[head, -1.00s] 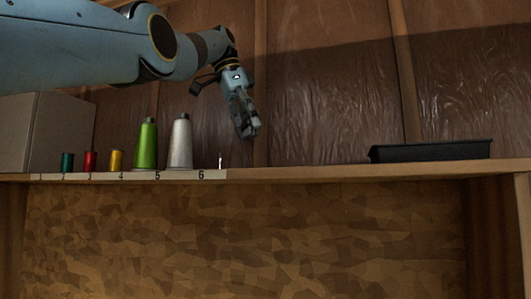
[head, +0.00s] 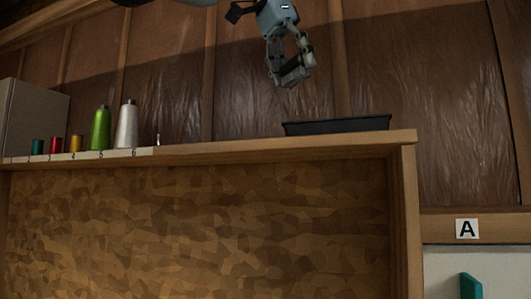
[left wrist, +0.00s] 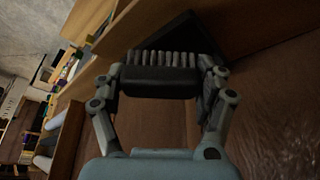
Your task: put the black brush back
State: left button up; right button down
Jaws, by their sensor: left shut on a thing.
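My left gripper (head: 291,80) is shut on the black brush (left wrist: 158,82), held between its fingers. In the left wrist view the brush has a dark body and a row of pale grey bristles along its far side. In the head view the brush (head: 294,74) is small and partly hidden by the fingers. The gripper is in the air above a black tray (head: 335,127) on the shelf, a little left of the tray's middle in the picture. The tray also shows in the left wrist view (left wrist: 185,33), beyond the brush. The inside of the tray is hidden in the head view. My right gripper is not in view.
Several thread spools, among them a green cone (head: 101,129) and a white cone (head: 127,126), stand on a numbered strip at the left of the shelf (head: 250,149). A panelled wall (head: 255,85) is behind.

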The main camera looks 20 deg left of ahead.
pick_arm(q)
jog(key=shift+a+f, duration=0.35)
jog(key=shift+a, duration=0.25)
jog(key=w+a+f, duration=0.1)
jog(key=a+f, duration=0.1)
jog(key=a, duration=0.1)
jog(key=w+a+f+p, duration=0.1)
jog(key=w+a+f, duration=0.2)
jog(key=w+a, duration=0.1)
jog(key=a, duration=0.1)
jog(key=shift+a+f, duration=0.3)
jog(key=shift+f, duration=0.1)
jog(key=shift+w+a+f, duration=0.1)
jog(key=shift+a+f, duration=0.15)
notch_tip(320, 180, down, 4)
jog(key=b, duration=0.2)
jog(key=shift+d+r+b, duration=0.1)
jog(key=shift+b, duration=0.3)
jog(key=shift+w, duration=0.1)
jog(key=o, duration=0.7)
jog(key=shift+f, duration=0.2)
jog(key=o, duration=0.4)
jog(key=shift+o, duration=0.3)
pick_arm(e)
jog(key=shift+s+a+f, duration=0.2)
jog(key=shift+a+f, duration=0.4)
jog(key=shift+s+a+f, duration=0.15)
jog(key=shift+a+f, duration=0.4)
